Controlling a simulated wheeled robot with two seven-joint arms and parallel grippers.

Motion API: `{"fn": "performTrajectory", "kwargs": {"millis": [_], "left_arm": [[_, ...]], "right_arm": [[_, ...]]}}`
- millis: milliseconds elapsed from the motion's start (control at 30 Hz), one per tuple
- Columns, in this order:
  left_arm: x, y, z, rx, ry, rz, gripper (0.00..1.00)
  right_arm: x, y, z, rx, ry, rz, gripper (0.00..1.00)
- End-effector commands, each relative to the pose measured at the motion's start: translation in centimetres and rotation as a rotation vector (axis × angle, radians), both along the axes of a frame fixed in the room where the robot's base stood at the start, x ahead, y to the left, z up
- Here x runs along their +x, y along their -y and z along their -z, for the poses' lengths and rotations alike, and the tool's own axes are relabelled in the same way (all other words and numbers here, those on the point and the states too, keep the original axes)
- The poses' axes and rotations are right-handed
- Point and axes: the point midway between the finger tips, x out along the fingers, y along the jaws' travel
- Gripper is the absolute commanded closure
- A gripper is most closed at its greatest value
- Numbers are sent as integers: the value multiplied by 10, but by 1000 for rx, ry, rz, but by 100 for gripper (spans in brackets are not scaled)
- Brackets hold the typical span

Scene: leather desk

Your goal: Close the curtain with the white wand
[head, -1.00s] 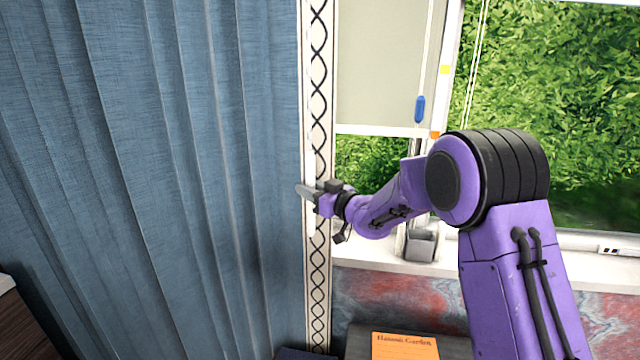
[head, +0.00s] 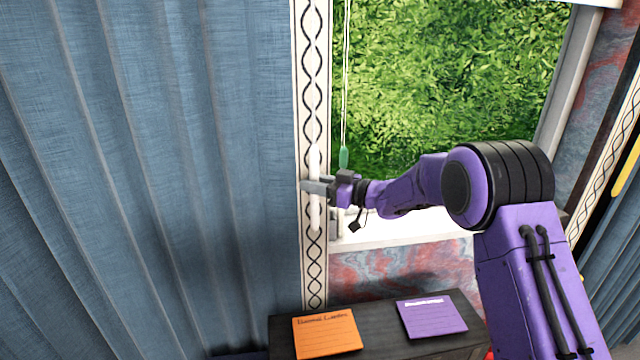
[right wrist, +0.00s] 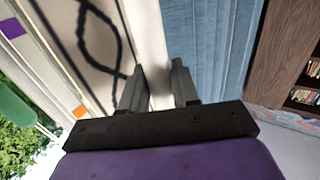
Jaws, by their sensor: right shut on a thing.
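The blue curtain (head: 150,180) hangs in folds over the left half of the head view. Its leading edge has a cream band with a dark looping pattern (head: 314,60). The white wand (head: 314,163) hangs upright in front of this band. My right gripper (head: 312,187) is shut on the wand, with white showing above and below the fingers. In the right wrist view the two fingers (right wrist: 158,88) stand beside a pale upright strip, and the blue cloth (right wrist: 208,50) is beyond. My left gripper is not in view.
The uncovered window (head: 450,80) lies right of the band, with a green-ended cord (head: 344,157) close by. Another patterned curtain edge (head: 610,170) hangs at far right. Below stands a dark surface (head: 380,338) with an orange pad (head: 327,335) and a purple pad (head: 431,317).

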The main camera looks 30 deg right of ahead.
Motion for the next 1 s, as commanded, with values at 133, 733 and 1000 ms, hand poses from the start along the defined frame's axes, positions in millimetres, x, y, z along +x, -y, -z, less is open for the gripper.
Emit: {"fn": "performTrajectory", "kwargs": {"millis": [133, 733, 1000], "left_arm": [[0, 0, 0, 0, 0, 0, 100], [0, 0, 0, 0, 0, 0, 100], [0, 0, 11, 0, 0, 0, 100]], "right_arm": [[2, -1, 1, -1, -1, -13, 100], [1, 1, 0, -1, 1, -12, 52], [-12, 12, 3, 0, 2, -11, 52]]}}
